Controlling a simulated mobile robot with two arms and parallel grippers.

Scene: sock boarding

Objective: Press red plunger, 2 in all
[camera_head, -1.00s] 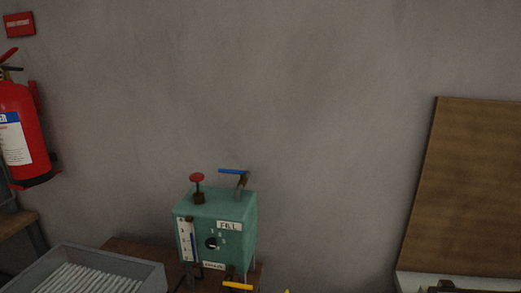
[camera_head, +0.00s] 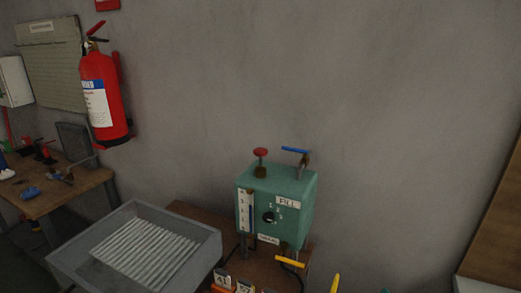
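The red plunger (camera_head: 260,153) stands upright on top of a green box (camera_head: 288,186), toward its left side. Its red knob sits on a short stem, raised above a dark collar. The box has a blue-handled valve on top at the right, a FILL label, a dial, a gauge strip at its left front edge, and a yellow handle (camera_head: 290,262) below. Neither gripper is in view, and nothing touches the plunger.
A grey tray (camera_head: 211,245) with white slats stands left of the box. A wooden bench (camera_head: 85,190) with tools is at the far left. A red fire extinguisher (camera_head: 104,98) hangs on the wall. Small numbered tags (camera_head: 223,280) are at the bottom.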

